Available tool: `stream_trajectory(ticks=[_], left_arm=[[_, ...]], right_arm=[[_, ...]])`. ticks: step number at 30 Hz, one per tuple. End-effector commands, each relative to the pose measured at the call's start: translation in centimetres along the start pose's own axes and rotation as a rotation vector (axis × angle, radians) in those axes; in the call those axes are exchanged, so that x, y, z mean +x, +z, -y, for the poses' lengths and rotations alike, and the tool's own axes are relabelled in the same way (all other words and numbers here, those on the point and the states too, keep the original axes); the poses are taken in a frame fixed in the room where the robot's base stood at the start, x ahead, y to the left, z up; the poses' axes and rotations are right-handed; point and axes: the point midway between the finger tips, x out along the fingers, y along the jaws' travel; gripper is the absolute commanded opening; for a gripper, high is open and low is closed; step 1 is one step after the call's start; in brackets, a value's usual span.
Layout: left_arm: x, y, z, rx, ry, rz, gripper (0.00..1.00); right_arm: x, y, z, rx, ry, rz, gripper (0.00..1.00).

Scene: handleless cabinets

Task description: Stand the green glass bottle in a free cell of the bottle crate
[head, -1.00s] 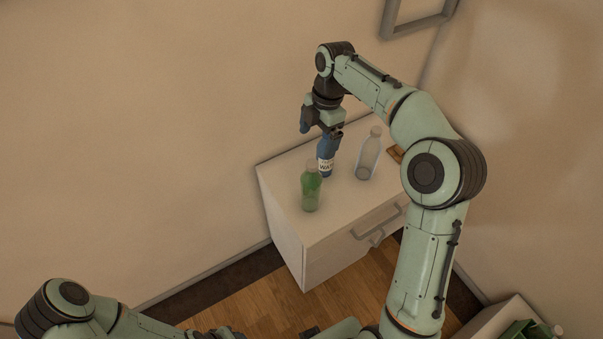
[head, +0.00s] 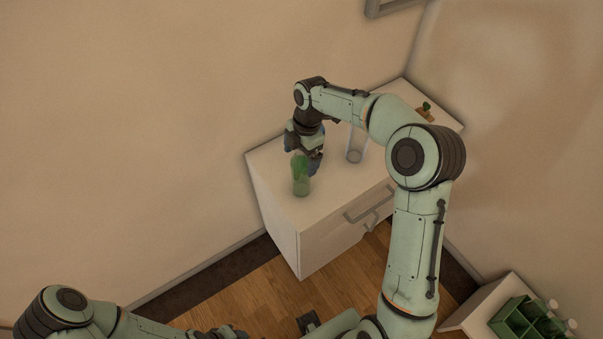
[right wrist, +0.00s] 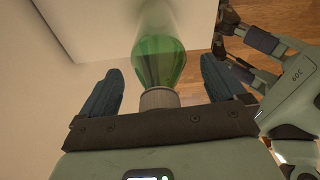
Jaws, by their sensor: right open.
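The green glass bottle (head: 301,181) stands upright near the front left corner of the white cabinet top. In the right wrist view the bottle (right wrist: 160,62) lies between the two blue fingers, its grey cap close to the palm. My right gripper (head: 305,158) is open at the bottle's upper part, with gaps on both sides of it in the right wrist view (right wrist: 160,85). The green bottle crate (head: 520,322) sits on a low white surface at the lower right, partly cut off.
A clear bottle (head: 356,146) stands behind the green one, partly covered by my right arm. A small brown board with something green (head: 426,110) lies at the cabinet's back. Grey handles (head: 369,204) stick out from the cabinet front. White-capped bottles (head: 553,304) stand by the crate.

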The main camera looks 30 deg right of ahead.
Motion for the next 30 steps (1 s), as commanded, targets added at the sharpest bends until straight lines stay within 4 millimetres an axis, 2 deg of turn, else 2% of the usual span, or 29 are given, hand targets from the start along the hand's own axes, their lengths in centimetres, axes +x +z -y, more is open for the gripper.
stream_trajectory(ticks=[8,15,16,17,25,30], left_arm=[[0.0,0.0,0.0,0.000,0.000,0.000,0.43],[0.0,0.0,0.0,0.000,0.000,0.000,0.43],[0.0,0.0,0.0,0.000,0.000,0.000,0.43],[0.0,0.0,0.0,0.000,0.000,0.000,0.43],[-0.1,0.0,0.0,0.000,0.000,0.000,0.43],[-0.4,-0.2,-0.2,0.001,0.001,-0.003,0.43]], right_arm=[[0.3,0.0,0.0,0.000,0.001,0.001,0.97],[0.3,0.0,0.0,0.000,0.001,0.001,0.19],[0.3,0.0,0.0,0.000,0.001,0.001,0.09],[0.2,0.0,-0.1,0.000,0.003,0.001,0.06],[-0.1,0.0,-0.1,0.000,0.004,0.001,0.05],[-2.6,-0.4,-0.2,-0.001,0.009,0.003,0.05]])
